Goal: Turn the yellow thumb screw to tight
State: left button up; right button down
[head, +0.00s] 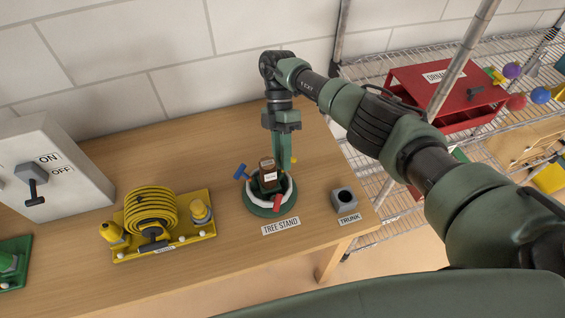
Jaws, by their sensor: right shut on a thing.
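The tree stand (255,208), a round dark green base with a white ring, stands on the wooden table above its TREE STAND label. A brown trunk piece (267,172) stands upright in it. The yellow thumb screw (294,160) shows only as a small bit at the stand's back right. My right gripper (286,164) points down there, shut on the yellow thumb screw, its finger covering most of it. A blue thumb screw (240,172) is at the stand's left and a red one (278,202) at its front. My left gripper is not in view.
A grey TRUNK block (344,200) stands right of the stand, near the table's edge. A yellow tray (180,237) with a coiled hose lies to the left, with a grey ON/OFF switch box (62,165) beyond. A wire shelf (400,205) with a red ornament box (440,95) is at right.

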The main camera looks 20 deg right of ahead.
jog(key=shift+w+m+g+b, duration=0.1)
jog(key=shift+m+g+b, duration=0.2)
jog(key=shift+m+b, duration=0.3)
jog(key=c, duration=1.3)
grip_release()
jog(key=shift+d, duration=0.1)
jog(key=shift+o, duration=0.2)
jog(key=shift+f, duration=0.1)
